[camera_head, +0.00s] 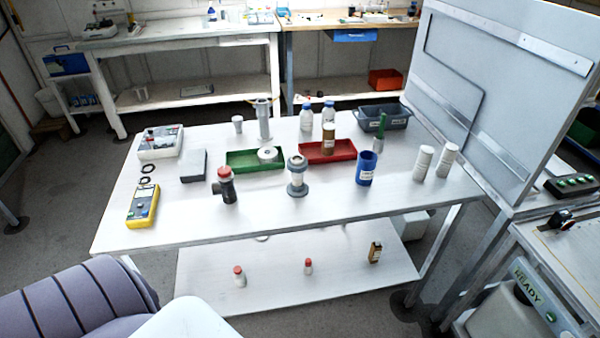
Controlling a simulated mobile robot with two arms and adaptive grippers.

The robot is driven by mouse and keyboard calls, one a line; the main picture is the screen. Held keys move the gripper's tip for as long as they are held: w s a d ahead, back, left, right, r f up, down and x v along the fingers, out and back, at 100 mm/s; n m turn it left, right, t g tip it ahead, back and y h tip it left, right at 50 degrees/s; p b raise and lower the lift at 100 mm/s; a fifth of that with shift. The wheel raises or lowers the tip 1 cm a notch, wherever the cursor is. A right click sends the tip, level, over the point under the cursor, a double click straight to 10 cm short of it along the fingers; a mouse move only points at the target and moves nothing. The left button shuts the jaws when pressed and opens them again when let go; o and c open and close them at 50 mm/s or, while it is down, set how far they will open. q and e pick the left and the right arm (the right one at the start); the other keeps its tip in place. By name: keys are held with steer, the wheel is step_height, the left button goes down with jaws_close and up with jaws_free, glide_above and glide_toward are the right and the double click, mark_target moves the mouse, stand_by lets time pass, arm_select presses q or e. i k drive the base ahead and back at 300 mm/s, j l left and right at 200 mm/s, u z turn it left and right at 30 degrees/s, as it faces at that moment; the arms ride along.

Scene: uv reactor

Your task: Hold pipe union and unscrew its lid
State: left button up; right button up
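Two upright fittings stand near the front middle of the white table, and I cannot tell for certain which is the pipe union. The other is a dark grey fitting (228,190) with a side branch and a red cap (224,172) on top. Neither of my grippers is in view, and nothing holds either fitting.
Behind the fittings are a green tray (240,161) and a red tray (345,156). A blue cup (366,170) and two white cylinders (423,163) stand right. A yellow meter (143,206) lies left. The white table's (290,218) front strip is clear. A grey panel (500,80) rises at right.

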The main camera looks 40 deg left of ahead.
mark_target(298, 189)
steer(key=u, duration=1.5)
